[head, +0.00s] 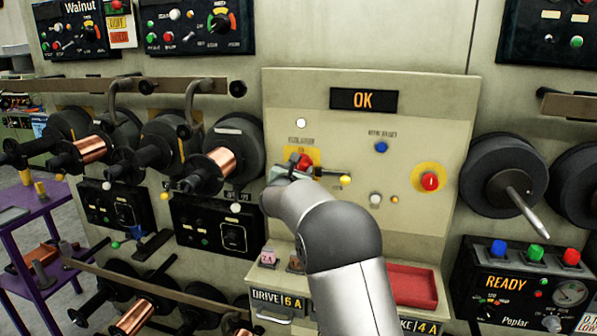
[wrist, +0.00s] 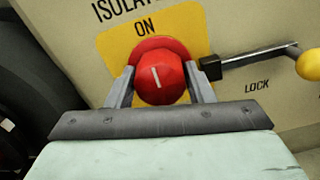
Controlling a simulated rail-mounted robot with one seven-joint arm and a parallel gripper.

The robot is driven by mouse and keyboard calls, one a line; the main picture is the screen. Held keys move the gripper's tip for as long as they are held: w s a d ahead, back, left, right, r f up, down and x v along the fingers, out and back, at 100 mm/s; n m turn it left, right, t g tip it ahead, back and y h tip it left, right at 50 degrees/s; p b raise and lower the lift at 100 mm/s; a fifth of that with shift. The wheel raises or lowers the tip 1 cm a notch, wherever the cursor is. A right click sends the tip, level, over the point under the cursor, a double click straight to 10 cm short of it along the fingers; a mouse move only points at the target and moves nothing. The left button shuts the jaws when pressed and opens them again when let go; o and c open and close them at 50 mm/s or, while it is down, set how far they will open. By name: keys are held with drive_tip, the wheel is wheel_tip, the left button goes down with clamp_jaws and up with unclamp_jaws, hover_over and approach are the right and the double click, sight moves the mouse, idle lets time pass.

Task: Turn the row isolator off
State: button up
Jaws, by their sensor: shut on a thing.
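The row isolator is a red rotary knob (wrist: 160,80) on a yellow plate (wrist: 119,57) marked ON, under lettering that begins "ISOLA". Its white pointer line stands near upright, toward the ON label. My gripper (wrist: 160,92) is shut on the knob, with one finger on each side. In the head view the knob (head: 303,159) is partly hidden by my gripper. To its right a metal lever with a yellow ball end (wrist: 311,64) lies roughly level, above the word LOCK. The ball also shows in the head view (head: 345,180).
The cream panel (head: 450,110) has an OK display (head: 364,99), a blue button (head: 381,147), and a red button on yellow (head: 430,181). Copper spools (head: 220,166) stick out at the left, and dark reels (head: 500,175) at the right. A red tray (head: 412,286) sits below.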

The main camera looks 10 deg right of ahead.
drive_tip(key=m+b, duration=0.1)
drive_tip(key=b, duration=0.3)
drive_tip(key=shift+f+m, duration=0.4)
drive_tip(key=m+b, duration=0.1)
drive_tip(key=b, duration=0.2)
drive_tip(key=shift+m, duration=0.3)
drive_tip(key=m+b, duration=0.4)
drive_tip(key=b, duration=0.3)
drive_tip(key=shift+m, duration=0.3)
drive_tip(key=m+b, duration=0.5)
drive_tip(key=shift+r+b, duration=0.1)
drive_tip(key=shift+b, duration=0.25)
drive_tip(key=m+b, duration=0.2)
drive_tip(key=m, duration=0.2)
drive_tip(key=shift+r+b, duration=0.15)
drive_tip(key=shift+b, duration=0.25)
drive_tip(key=shift+m, duration=0.5)
drive_tip(key=o, duration=1)
drive_tip(key=shift+r, duration=0.1)
